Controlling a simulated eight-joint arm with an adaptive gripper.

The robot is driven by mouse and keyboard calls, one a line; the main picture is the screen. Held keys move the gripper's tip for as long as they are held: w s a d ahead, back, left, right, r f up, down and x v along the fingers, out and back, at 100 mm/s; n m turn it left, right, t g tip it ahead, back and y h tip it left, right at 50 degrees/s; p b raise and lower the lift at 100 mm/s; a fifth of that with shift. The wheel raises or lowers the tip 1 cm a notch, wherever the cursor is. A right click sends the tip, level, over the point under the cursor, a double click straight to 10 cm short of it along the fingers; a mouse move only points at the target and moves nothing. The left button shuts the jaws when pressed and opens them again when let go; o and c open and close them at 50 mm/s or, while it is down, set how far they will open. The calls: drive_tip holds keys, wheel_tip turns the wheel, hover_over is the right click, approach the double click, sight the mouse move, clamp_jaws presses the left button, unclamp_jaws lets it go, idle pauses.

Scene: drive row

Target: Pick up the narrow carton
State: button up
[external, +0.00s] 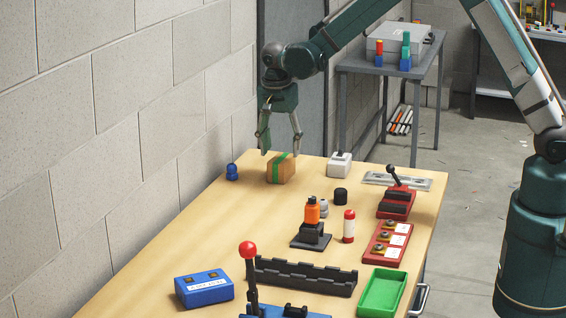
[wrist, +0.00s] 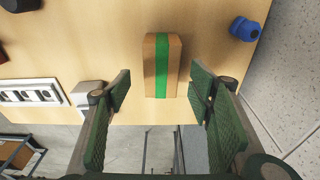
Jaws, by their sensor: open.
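The narrow carton (external: 284,168) is a small brown box with a green band, standing near the far end of the wooden table. In the wrist view the carton (wrist: 152,68) lies between and just ahead of the two finger pads, with a gap on each side. My gripper (external: 281,153) is open and empty, pointing down over the carton. In the wrist view my gripper (wrist: 160,100) shows green pads spread wider than the carton. The finger pads do not appear to touch it.
A blue knob-like object (external: 232,172) stands left of the carton, near the wall. A white switch box (external: 339,165) stands to its right. The table's left middle is clear.

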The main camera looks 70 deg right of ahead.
sight(281, 159)
drive_tip(key=shift+f, duration=0.45)
drive_tip(key=shift+d, duration=0.1)
drive_tip(key=shift+w+d+f, duration=0.1)
drive_tip(key=shift+d+f, duration=0.1)
drive_tip(key=shift+f, duration=1.1)
drive_tip(key=shift+d+f, duration=0.15)
drive_tip(key=shift+f, duration=1.1)
drive_tip(key=c, duration=1)
drive_tip(key=shift+r, duration=0.15)
drive_tip(key=shift+c, duration=0.4)
drive_tip(key=shift+r, duration=4.85)
